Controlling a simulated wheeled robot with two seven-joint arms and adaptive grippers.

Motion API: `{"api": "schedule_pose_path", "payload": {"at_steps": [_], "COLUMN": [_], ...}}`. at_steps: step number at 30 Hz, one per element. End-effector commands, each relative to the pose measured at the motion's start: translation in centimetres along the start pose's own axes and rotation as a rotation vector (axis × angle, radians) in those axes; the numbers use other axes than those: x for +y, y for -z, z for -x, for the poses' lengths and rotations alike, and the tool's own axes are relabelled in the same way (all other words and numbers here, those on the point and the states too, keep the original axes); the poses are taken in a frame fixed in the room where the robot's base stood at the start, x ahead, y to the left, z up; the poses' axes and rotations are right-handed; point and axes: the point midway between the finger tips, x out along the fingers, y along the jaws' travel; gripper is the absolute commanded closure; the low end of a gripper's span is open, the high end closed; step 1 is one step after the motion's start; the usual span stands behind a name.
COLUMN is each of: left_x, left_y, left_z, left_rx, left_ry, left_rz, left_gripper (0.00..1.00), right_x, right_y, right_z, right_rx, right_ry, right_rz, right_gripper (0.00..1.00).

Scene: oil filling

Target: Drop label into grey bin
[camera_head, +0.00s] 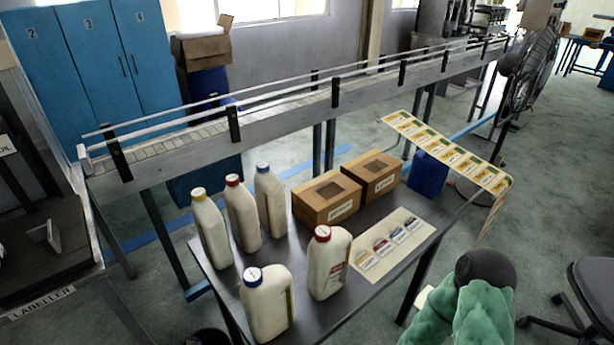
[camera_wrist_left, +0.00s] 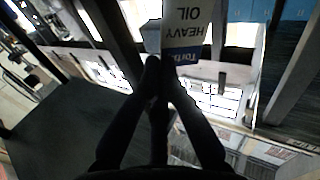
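My left gripper (camera_wrist_left: 153,66) shows in the left wrist view with its dark fingers brought together at the tips. A white and blue label (camera_wrist_left: 186,32) reading "HEAVY OIL" upside down extends up from the fingertips. Its lower edge meets them and it appears pinched there. No grey bin can be clearly identified. A dark round rim (camera_head: 207,338) at the bottom edge of the head view may be a bin, but most of it is cut off.
Several oil bottles (camera_head: 270,300) and two brown boxes (camera_head: 326,198) stand on a dark table, beside a sheet of labels (camera_head: 392,245). A conveyor (camera_head: 280,110) runs behind.

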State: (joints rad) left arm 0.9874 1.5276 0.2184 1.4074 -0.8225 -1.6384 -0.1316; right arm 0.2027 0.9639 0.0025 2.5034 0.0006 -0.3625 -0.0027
Motion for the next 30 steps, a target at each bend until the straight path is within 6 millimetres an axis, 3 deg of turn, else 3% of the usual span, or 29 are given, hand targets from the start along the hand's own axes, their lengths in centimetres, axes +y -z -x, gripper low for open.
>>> {"api": "schedule_pose_path", "payload": {"at_steps": [10,13,14,25,30], "left_x": [-0.1,-0.1,-0.1,-0.1,-0.3], "left_y": [-0.5,-0.5,-0.5,-0.5,-0.6], "left_z": [0.0,0.0,0.0,0.2,2.1], "left_rx": [0.0,0.0,0.0,0.0,-0.002], "left_ry": [0.0,0.0,0.0,0.001,0.003], "left_rz": [0.0,0.0,0.0,0.0,0.001], "left_gripper": [1.0,0.72,0.67,0.67,0.67], "right_x": [0.1,0.1,0.1,0.1,0.1], "right_y": [0.0,0.0,0.0,0.0,0.0], "right_z": [-0.4,-0.4,-0.4,-0.4,-0.4], "right_rx": [0.0,0.0,0.0,0.001,0.0], "right_ry": [0.0,0.0,0.0,0.0,0.0], "right_rz": [0.0,0.0,0.0,0.0,0.0], "right_gripper": [0.6,0.6,0.6,0.6,0.6]}}
